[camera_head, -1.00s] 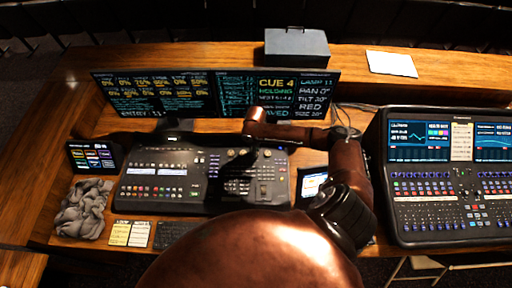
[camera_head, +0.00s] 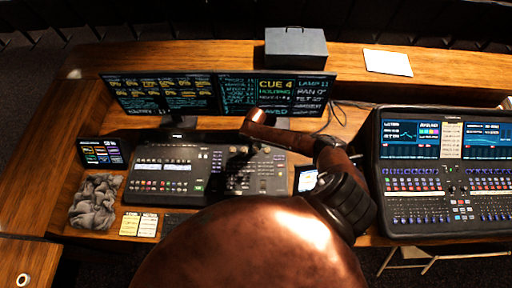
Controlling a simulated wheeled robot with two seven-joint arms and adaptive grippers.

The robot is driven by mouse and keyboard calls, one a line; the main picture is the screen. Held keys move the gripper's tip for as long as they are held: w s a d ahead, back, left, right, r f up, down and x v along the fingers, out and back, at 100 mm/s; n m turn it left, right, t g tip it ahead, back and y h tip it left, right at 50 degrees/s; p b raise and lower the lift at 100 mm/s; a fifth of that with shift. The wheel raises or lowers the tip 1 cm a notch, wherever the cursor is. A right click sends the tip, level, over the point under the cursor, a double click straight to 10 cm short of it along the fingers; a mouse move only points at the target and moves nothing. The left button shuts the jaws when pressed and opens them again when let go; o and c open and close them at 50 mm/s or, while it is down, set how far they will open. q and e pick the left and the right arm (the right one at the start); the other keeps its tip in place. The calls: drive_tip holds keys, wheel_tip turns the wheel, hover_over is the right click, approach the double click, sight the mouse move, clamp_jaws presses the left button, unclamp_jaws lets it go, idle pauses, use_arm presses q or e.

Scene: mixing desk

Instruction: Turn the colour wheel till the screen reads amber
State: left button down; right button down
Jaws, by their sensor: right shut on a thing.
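The lighting desk (camera_head: 165,183) stands at centre left, with keys, faders and small displays. My right arm reaches over it from the right. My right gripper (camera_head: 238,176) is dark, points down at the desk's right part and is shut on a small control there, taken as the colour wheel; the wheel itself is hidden. The screen (camera_head: 270,86) behind the desk shows CUE 4. In its right column, below LAMP, pan and tilt lines, the colour line (camera_head: 308,103) is blurred and looks like AMBER. My left gripper is not in view.
A second mixing desk (camera_head: 450,205) stands at right. A dark box (camera_head: 295,47) and a white paper (camera_head: 388,62) lie at the back. A small display (camera_head: 101,151), a grey cloth (camera_head: 95,203) and note cards (camera_head: 138,224) are at left. Bare wood lies behind the screens.

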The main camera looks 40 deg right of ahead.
sight(256, 149)
idle(0.4)
drive_tip(key=c, duration=1.6)
unclamp_jaws()
wheel_tip(256, 149, up, 12)
